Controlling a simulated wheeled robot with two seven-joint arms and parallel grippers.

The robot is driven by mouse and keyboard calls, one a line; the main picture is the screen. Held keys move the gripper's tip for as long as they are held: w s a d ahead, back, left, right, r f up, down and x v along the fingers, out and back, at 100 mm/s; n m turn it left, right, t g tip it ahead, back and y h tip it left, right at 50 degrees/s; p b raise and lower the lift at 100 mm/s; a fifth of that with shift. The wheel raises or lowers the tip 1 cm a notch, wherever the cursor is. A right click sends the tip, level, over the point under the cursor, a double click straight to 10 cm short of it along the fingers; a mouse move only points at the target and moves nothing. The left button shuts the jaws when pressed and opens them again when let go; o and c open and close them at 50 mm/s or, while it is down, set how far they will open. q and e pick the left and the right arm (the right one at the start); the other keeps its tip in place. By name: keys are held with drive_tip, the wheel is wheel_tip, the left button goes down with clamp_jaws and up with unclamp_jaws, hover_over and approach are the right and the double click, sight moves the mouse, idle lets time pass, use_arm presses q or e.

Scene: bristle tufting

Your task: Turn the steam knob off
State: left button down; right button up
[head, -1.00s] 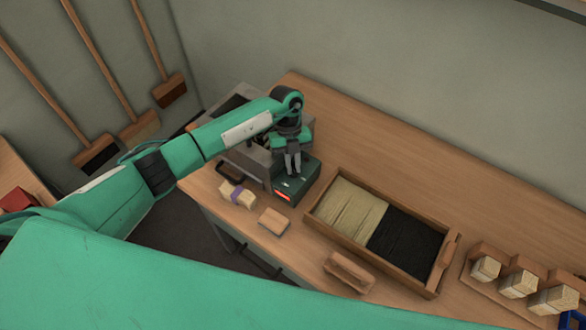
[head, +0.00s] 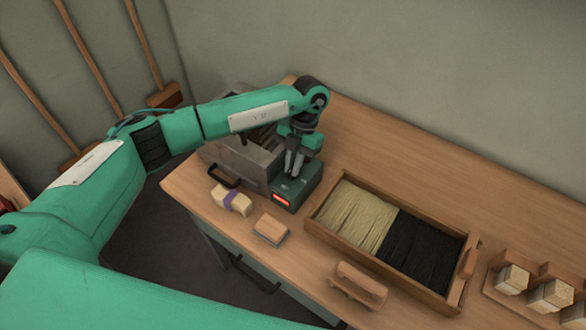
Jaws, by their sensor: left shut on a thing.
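A dark green control box (head: 306,187) with a lit red display (head: 282,200) on its front stands on the bench, against the right side of a grey metal steamer box (head: 238,158). My left gripper (head: 293,170) points down onto the top of the control box. Its dark fingers are close together, shut on the steam knob there. The knob itself is hidden by the fingers, so its angle cannot be read. My right gripper is not in view.
A bundle with a purple band (head: 231,199) and a small brush block (head: 271,229) lie in front. A wooden tray (head: 318,229) of pale and black bristles stands right, with a wooden block (head: 357,285) before it. The bench (head: 400,150) behind is clear.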

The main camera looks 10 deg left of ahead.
use_arm(q)
drive_tip(key=shift+r+m, duration=0.1)
drive_tip(key=shift+m, duration=0.2)
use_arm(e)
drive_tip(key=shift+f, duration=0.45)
use_arm(q)
drive_tip(key=c, duration=1.5)
unclamp_jaws()
drive_tip(key=shift+o, duration=0.2)
